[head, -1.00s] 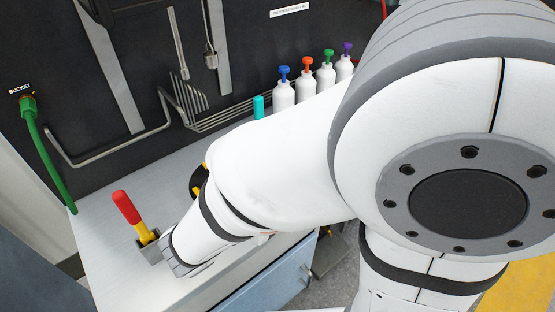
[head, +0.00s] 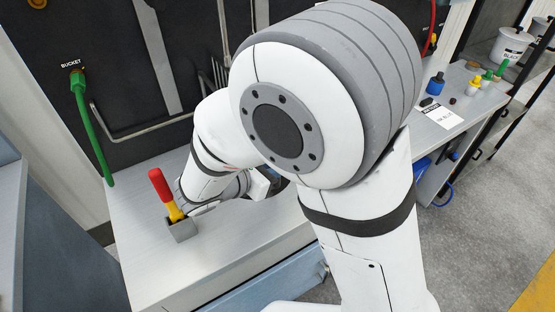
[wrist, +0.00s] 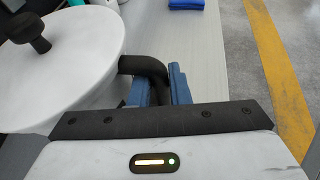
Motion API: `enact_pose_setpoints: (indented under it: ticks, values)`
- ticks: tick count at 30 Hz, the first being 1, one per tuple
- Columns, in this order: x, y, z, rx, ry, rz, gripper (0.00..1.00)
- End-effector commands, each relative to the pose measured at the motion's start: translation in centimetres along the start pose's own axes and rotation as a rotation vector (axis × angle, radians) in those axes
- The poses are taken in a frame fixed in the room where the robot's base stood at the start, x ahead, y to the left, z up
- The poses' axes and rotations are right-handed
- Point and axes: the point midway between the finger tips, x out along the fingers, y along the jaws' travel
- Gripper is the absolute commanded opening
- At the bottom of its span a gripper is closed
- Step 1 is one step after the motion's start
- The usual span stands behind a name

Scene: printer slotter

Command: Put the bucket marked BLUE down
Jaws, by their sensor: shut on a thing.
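In the wrist view a white bucket (wrist: 60,70) with a round white lid and a black knob fills the left side. A black curved handle (wrist: 150,68) sticks out from its side. My gripper (wrist: 160,92) has its blue fingers shut on this handle. No marking shows on the bucket in this view, so I cannot read its name. In the head view my arm hides the bucket and most of the gripper.
A red-and-yellow handled tool (head: 163,190) stands in a holder.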

Motion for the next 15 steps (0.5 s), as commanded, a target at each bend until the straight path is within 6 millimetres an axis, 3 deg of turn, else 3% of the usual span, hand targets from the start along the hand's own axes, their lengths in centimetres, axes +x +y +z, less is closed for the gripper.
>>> enact_pose_setpoints:
  ticks: [11,12,15]
  values:
    - [0.30,0.05,-0.78,0.005,-0.003,0.003,0.00]
    - [0.38,-0.03,-1.02,0.000,-0.001,0.001,0.17]
    - [0.35,-0.03,-0.98,0.000,-0.001,0.002,0.25]
